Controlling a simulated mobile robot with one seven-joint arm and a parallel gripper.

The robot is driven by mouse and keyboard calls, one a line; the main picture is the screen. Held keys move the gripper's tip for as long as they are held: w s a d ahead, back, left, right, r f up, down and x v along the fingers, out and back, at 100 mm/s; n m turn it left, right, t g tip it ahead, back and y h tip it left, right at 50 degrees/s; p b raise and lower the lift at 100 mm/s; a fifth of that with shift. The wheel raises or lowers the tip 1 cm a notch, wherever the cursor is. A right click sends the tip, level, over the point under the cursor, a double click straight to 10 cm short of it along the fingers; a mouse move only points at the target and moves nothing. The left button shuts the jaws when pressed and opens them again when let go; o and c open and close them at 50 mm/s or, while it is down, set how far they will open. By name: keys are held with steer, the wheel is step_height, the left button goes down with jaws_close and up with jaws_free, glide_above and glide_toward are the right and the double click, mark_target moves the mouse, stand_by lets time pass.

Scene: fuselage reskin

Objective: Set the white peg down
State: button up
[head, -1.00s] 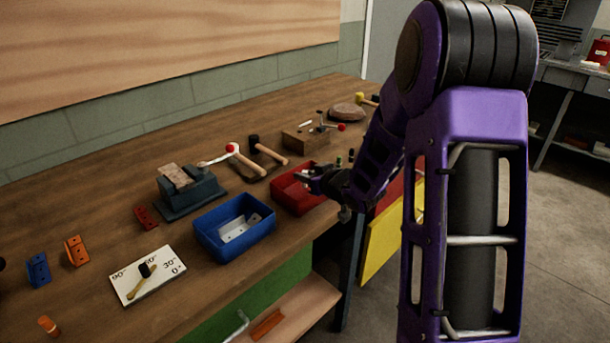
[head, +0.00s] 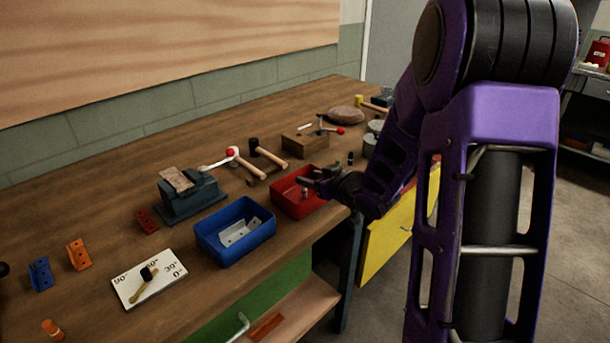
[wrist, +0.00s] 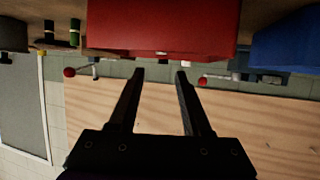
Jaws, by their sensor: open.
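My gripper (head: 308,181) is at the red bin (head: 283,203) on the bench, with its fingers over the bin's opening. In the wrist view the two black fingers (wrist: 160,74) are spread apart with nothing held between them. The red bin (wrist: 160,28) fills the top middle of that view. A small pale piece (head: 305,192) shows just under the fingers, inside the bin's outline; it may be the white peg, but it is too small to tell. A tiny whitish spot (wrist: 162,53) also shows at the bin's edge in the wrist view.
A blue bin (head: 234,242) holding pale brackets stands left of the red bin. Behind are a vise (head: 190,196), mallets (head: 265,155) and a wooden block (head: 304,146). An angle card (head: 150,279) lies at the front left. Free bench top lies at the left back.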

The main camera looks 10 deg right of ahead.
steer(key=p+v, duration=0.1)
steer(key=v, duration=0.7)
steer(key=shift+s+d, duration=0.1)
steer(key=shift+s, duration=0.05)
